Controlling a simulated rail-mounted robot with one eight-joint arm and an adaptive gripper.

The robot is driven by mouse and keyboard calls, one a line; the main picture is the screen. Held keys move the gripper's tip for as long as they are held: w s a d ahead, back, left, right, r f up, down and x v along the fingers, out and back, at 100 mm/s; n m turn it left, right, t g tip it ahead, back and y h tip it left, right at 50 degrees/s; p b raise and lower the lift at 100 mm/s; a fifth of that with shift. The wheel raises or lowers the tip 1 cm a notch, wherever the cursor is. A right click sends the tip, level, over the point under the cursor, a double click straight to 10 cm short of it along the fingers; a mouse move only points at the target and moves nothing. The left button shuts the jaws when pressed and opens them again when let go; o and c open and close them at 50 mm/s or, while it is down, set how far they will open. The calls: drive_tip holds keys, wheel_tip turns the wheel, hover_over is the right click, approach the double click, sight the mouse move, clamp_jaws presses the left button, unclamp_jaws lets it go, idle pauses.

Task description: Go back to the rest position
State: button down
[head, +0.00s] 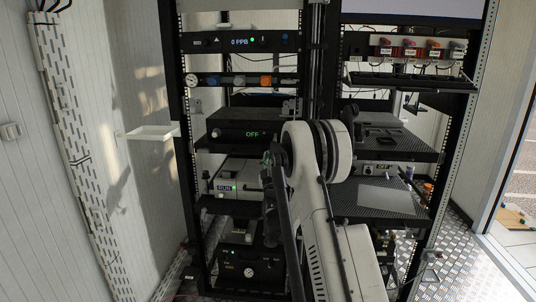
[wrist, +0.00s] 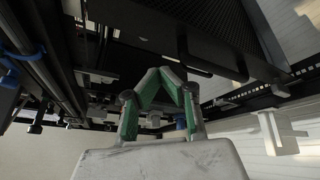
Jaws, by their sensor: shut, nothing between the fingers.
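My gripper (wrist: 163,78) shows in the wrist view, with its two green-and-grey fingers bent inward and their tips together. It is shut and nothing is seen between the fingers. In the head view my white arm rises in front of the racks, and it hides much of the middle. The gripper is hard to make out there. No separate object marks a rest position in either view.
The right rack has a perforated shelf (head: 385,200) and red and orange parts above. A white wall tray (head: 152,132) juts out at left.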

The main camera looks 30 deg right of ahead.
idle(0.4)
drive_tip(key=s+a+r+g+y, duration=0.2)
drive_tip(key=a+r+y, duration=0.3)
drive_tip(key=a+r, duration=0.55)
drive_tip(key=s+a+g+y, duration=0.3)
drive_tip(key=s+a, duration=0.7)
drive_tip(key=a, duration=0.4)
drive_tip(key=s+a+f+g+y, duration=0.1)
drive_tip(key=s+a+f+g, duration=0.1)
drive_tip(key=s, duration=0.9)
drive_tip(key=s+a+f+m+g+y, duration=0.1)
drive_tip(key=s+a+f+g, duration=0.2)
drive_tip(key=s, duration=0.9)
drive_tip(key=s+a+f+g+y+p, duration=0.1)
drive_tip(key=s+a+f+g, duration=0.2)
drive_tip(key=s+a, duration=0.6)
drive_tip(key=s+f, duration=0.2)
drive_tip(key=s, duration=0.1)
drive_tip(key=shift+f+m, duration=0.3)
drive_tip(key=shift+f, duration=0.1)
